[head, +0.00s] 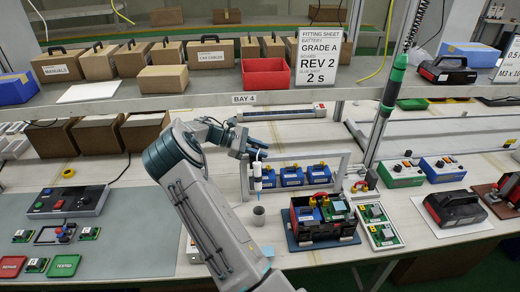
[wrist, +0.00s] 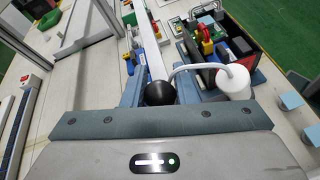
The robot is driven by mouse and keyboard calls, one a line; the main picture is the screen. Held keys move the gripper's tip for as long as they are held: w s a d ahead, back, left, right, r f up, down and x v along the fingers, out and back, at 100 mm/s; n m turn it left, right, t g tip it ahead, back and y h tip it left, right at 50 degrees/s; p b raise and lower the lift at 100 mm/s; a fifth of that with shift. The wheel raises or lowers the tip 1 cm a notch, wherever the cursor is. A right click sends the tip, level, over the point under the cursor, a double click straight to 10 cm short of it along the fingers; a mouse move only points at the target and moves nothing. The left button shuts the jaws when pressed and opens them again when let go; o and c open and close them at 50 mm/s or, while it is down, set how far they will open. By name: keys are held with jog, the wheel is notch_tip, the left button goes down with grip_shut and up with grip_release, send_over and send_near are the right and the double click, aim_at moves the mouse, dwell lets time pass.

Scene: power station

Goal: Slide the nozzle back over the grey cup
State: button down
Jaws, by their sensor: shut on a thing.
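The nozzle is a white cylinder (head: 257,171) with a thin blue tip, hanging below the white rail of a frame in the head view. In the wrist view its white body (wrist: 234,82) shows at the right, with a white hose curving to it. The grey cup (head: 259,216) stands upright on the bench, just below the tip in the head view; I cannot tell how exactly they line up. My gripper (head: 258,152) is at the rail just above the nozzle. In the wrist view, its blue-grey fingers (wrist: 160,92) are shut on a round black knob (wrist: 159,93). The cup is hidden there.
Blue batteries (head: 291,176) stand behind the rail frame (head: 345,172). An open battery case (head: 318,222) and a tray of green boards (head: 380,229) stand right of the cup. A shelf (head: 200,99) with boxes runs above. The grey mat (head: 130,215) at left has bare room.

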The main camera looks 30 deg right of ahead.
jog(key=shift+a, duration=0.15)
jog(key=c, duration=1.3)
grip_release()
jog(key=shift+w, duration=0.1)
jog(key=shift+o, duration=0.7)
jog(key=shift+a, duration=0.2)
jog(key=shift+d, duration=0.1)
jog(key=b+v, duration=0.2)
jog(key=v, duration=1.2)
jog(key=shift+b, duration=0.3)
jog(key=shift+f, duration=0.1)
